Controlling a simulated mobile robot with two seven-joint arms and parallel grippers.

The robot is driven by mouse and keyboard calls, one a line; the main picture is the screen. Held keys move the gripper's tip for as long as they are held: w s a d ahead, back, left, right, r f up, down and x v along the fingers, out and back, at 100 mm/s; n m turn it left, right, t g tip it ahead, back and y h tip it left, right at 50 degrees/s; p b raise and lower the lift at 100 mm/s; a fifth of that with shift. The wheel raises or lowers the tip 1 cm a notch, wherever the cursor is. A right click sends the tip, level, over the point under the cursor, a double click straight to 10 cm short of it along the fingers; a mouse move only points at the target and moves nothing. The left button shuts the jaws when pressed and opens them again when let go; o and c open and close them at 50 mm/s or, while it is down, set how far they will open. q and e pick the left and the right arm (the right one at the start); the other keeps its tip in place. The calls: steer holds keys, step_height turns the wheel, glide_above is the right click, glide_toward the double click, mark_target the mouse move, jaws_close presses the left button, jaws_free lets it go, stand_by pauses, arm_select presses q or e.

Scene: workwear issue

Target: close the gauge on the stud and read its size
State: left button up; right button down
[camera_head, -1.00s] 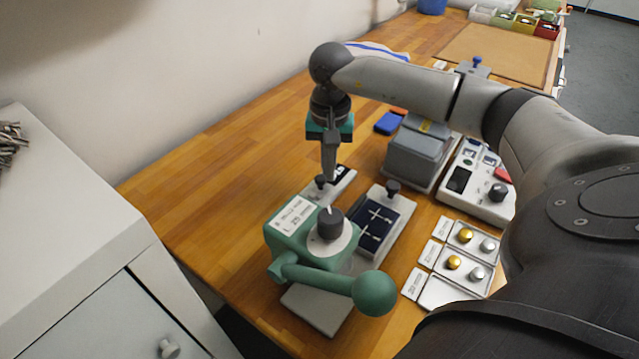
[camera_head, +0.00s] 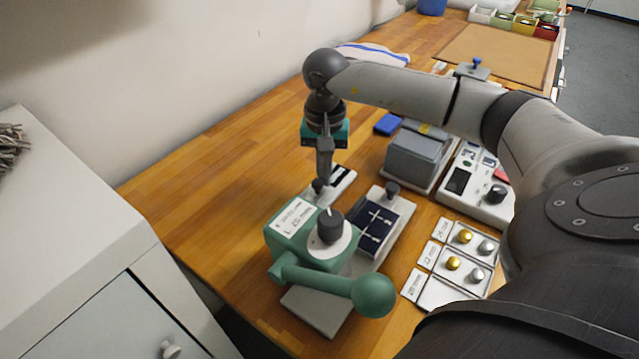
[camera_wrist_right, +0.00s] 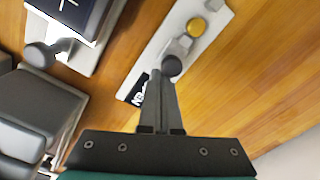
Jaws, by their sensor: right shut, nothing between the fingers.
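The gauge (camera_head: 343,178) is a narrow pale strip lying on the bench behind the green press. In the right wrist view its pale body (camera_wrist_right: 157,52) carries a gold stud (camera_wrist_right: 195,27), a grey sliding jaw (camera_wrist_right: 180,46) close beside the stud, and a dark round knob (camera_wrist_right: 172,66). I cannot tell whether jaw and stud touch. The gauge's black display (camera_wrist_right: 138,90) has white characters, partly hidden by my fingers and not legible. My right gripper (camera_head: 321,178) is shut and empty, pointing down with its fingertips at the knob. My left gripper is out of view.
The green press (camera_head: 300,240) with its ball-ended lever stands in front. A dark pad (camera_head: 378,228) with white crosses lies right of it, near grey boxes (camera_head: 418,155). Trays (camera_head: 440,293) with gold and silver studs sit at right. The bench (camera_head: 230,165) is clear at left.

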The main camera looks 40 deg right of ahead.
mark_target(322, 191)
steer(key=shift+s+a, duration=0.25)
steer(key=shift+a, duration=0.65)
stand_by(0.6)
steer(key=shift+d, duration=0.25)
steer(key=shift+w+d, duration=0.15)
steer(key=shift+d, duration=0.15)
step_height(322, 191, up, 8)
steer(key=p, duration=0.5)
stand_by(0.5)
stand_by(0.4)
